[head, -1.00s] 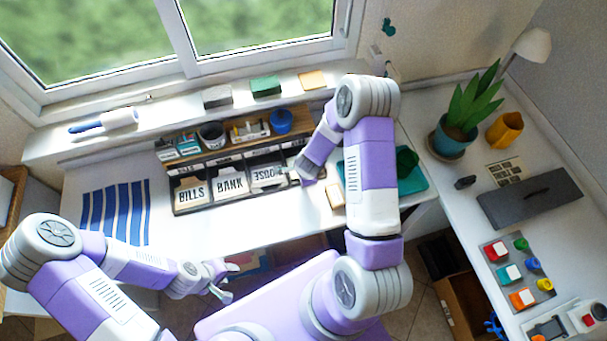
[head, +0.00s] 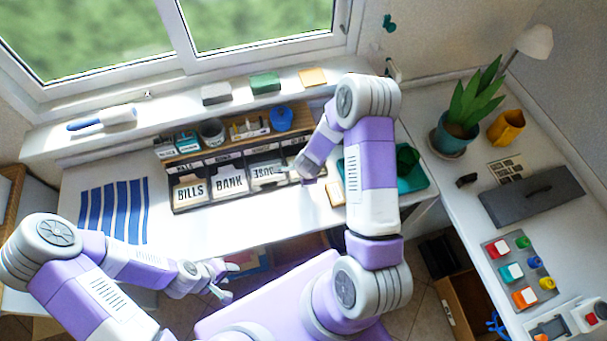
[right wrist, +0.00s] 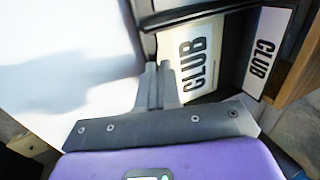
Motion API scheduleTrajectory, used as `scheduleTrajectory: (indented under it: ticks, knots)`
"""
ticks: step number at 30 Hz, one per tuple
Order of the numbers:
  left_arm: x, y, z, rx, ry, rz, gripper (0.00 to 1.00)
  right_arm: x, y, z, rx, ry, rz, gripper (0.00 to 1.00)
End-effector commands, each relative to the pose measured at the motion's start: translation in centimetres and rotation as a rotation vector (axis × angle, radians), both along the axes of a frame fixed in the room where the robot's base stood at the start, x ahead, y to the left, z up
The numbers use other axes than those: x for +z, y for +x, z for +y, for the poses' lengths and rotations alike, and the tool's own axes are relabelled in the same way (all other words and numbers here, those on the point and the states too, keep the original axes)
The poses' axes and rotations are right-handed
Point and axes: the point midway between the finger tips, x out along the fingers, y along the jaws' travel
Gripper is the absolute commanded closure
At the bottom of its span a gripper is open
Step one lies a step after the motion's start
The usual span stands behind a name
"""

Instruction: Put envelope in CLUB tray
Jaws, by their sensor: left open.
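The desk organizer (head: 235,160) has compartments with big cards; BILLS and BANK read upright, and the third card's lettering looks turned over. The CLUB tray (right wrist: 210,15) shows in the right wrist view, with a cream CLUB card (right wrist: 190,62) and a white CLUB label (right wrist: 265,45) beside it. I cannot make out an envelope. My left gripper (head: 230,281) is open and empty, low in front of the desk.
A striped blue cloth (head: 114,211) lies left on the desk. A teal tray (head: 414,180) and a small tan block (head: 336,194) are right of the organizer. A plant pot (head: 452,139) and a dark flat box (head: 531,196) stand on the side counter.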

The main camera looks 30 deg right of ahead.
Motion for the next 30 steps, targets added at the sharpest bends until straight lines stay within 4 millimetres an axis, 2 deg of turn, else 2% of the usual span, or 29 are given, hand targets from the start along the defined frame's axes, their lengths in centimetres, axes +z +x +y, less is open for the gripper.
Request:
scheduleTrajectory:
  ticks: [7,17,18,23,30]
  knots:
    - [-0.64,-0.01,0.00,0.000,0.000,0.000,0.57,-1.03,-0.29,0.08,0.000,0.003,0.010,1.00]
    - [-0.76,-0.01,0.00,0.000,0.000,0.000,0.57,-1.27,-0.49,0.03,-0.002,0.005,0.014,1.00]
    - [-0.77,-0.01,0.00,0.000,0.000,0.000,0.57,-1.29,-0.50,0.03,-0.002,0.005,0.015,0.91]
    - [-0.79,0.00,-0.01,0.000,0.000,0.000,0.57,-1.35,-0.60,0.00,-0.003,0.006,0.017,0.68]
    - [-0.81,0.00,-0.01,0.000,0.000,0.000,0.57,-1.45,-0.80,-0.06,-0.005,0.007,0.022,0.68]
